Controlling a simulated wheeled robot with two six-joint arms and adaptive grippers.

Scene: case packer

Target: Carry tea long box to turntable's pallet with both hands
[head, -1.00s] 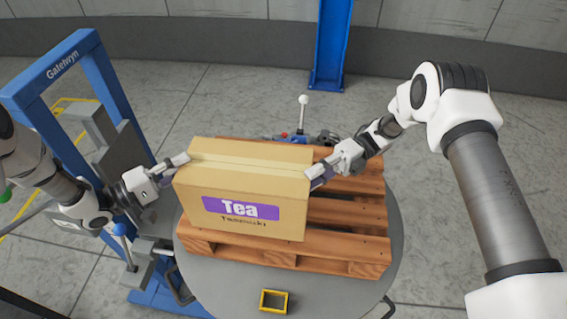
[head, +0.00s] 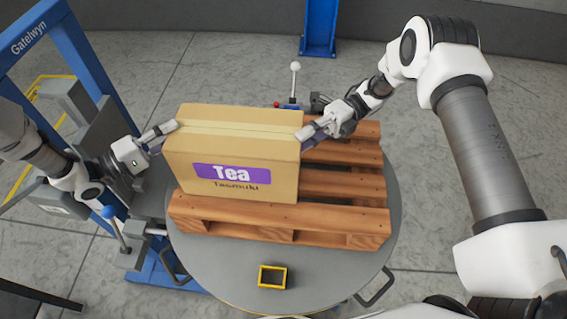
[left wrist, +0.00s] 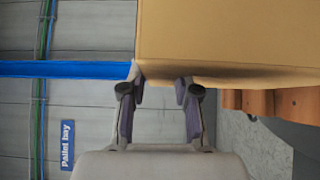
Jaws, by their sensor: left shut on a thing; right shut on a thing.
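The tea long box (head: 232,146) is a tan carton with a purple "Tea" label on its front. It is upright over the left part of the wooden pallet (head: 345,210) on the round grey turntable (head: 215,265). I cannot tell whether its base touches the slats. My left gripper (head: 170,128) is shut on the box's left end near the top. My right gripper (head: 307,132) is shut on its right end near the top. In the left wrist view, the box (left wrist: 230,40) fills the upper right, beyond the fingers (left wrist: 160,90).
A blue frame (head: 75,60) marked "Gatelwyn" stands at the left, beside a blue-knobbed lever (head: 112,220). A white-knobbed lever (head: 294,80) and a blue post (head: 319,30) are behind the pallet.

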